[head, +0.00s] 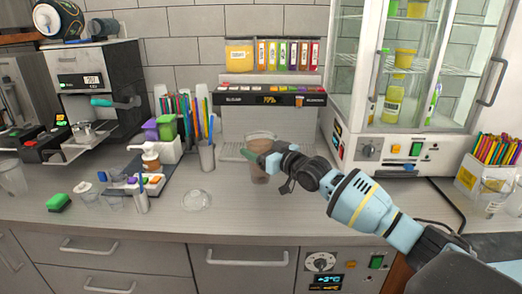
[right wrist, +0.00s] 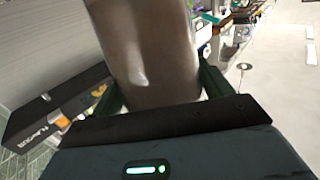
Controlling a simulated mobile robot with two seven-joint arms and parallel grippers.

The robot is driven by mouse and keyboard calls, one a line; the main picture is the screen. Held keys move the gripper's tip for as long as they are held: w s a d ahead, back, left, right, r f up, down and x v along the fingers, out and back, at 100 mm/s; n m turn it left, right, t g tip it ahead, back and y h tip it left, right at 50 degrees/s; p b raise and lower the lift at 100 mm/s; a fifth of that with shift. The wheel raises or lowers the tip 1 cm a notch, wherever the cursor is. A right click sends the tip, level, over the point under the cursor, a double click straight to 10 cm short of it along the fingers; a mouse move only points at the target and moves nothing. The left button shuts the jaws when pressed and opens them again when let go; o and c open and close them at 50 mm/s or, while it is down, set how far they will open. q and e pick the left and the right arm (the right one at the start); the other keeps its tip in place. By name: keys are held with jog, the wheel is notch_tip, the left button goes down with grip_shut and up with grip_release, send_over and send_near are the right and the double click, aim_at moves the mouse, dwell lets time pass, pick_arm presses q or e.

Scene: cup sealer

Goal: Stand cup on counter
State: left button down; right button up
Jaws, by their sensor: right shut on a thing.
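A clear cup with a brown drink (head: 259,168) stands upright at the middle of the counter (head: 240,218), in front of the dispenser machine. Its base looks at or just above the counter; I cannot tell whether it touches. My right gripper (head: 256,156) is shut around the cup from the right. In the right wrist view the cup (right wrist: 150,60) fills the space between the two fingers of the right gripper (right wrist: 158,88). My left gripper is not in view.
The dispenser (head: 268,97) stands behind the cup. A clear dome lid (head: 196,200) lies left of it, near a holder of straws (head: 207,155). A glass-door fridge (head: 400,75) stands at the right. The counter front around the cup is clear.

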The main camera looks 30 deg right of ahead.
jog(key=s+a+f+m+h, duration=0.1)
jog(key=s+a+f+h, duration=0.1)
jog(key=s+a, duration=0.5)
jog(key=s+a+f+m+h, duration=0.2)
jog(key=s+a, duration=0.6)
jog(key=s, duration=0.8)
notch_tip(320, 180, down, 2)
jog(key=shift+f+t+h, duration=0.2)
jog(key=shift+t+h, duration=0.1)
